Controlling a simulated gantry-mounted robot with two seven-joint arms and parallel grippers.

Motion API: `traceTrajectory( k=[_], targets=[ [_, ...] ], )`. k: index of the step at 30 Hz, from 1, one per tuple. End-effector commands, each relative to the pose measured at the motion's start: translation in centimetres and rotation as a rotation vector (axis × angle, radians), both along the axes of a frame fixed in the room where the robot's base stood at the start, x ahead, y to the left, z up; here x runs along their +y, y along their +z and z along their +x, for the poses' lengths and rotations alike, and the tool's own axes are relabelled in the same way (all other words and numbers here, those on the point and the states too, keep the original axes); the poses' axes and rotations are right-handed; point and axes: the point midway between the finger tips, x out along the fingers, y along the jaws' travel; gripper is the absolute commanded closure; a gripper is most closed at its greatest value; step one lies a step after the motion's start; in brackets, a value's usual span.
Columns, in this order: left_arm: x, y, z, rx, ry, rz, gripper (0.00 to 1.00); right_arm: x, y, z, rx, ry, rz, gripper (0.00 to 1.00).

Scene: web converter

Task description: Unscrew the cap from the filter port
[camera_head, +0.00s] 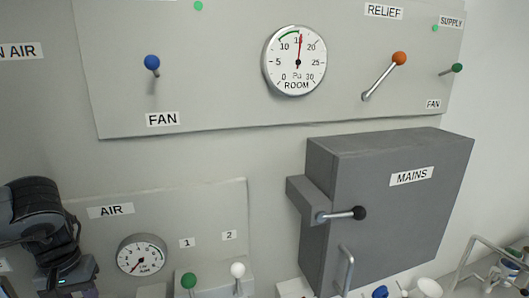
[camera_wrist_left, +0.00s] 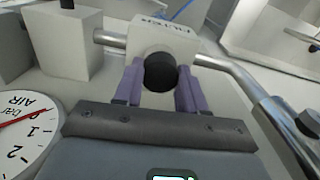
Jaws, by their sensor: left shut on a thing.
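The filter port is a white block (camera_wrist_left: 166,38) with a partly readable, upside-down FILTER label, in the left wrist view. A round black cap (camera_wrist_left: 160,73) sits at its near face. My left gripper (camera_wrist_left: 160,79) has its two purple fingers on either side of the cap and is shut on it. Whether the cap's thread is still engaged cannot be seen. In the head view only my left arm shows at the lower left; its fingers and the filter port are out of sight there. My right gripper is in neither view.
A metal pipe (camera_wrist_left: 232,68) runs beside the port, bending down to the right. The AIR gauge (camera_wrist_left: 25,135) is close on the left. In the head view, the grey MAINS box (camera_head: 400,210) juts out, with a black-knobbed lever (camera_head: 342,215).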

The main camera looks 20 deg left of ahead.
Motion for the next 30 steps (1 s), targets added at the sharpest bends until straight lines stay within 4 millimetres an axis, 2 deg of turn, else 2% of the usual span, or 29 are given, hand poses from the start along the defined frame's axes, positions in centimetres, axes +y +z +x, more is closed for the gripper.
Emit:
traceTrajectory(
  k=[8,21,30],
  targets=[
    [0.0,-0.2,0.0,-0.001,0.025,0.001,1.00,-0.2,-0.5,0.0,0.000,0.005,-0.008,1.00],
    [0.0,-0.3,0.0,-0.001,0.259,0.000,1.00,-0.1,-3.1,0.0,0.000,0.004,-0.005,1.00],
    [0.0,-0.1,0.0,-0.001,0.347,0.001,1.00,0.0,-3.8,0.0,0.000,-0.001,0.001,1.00]
  ],
)
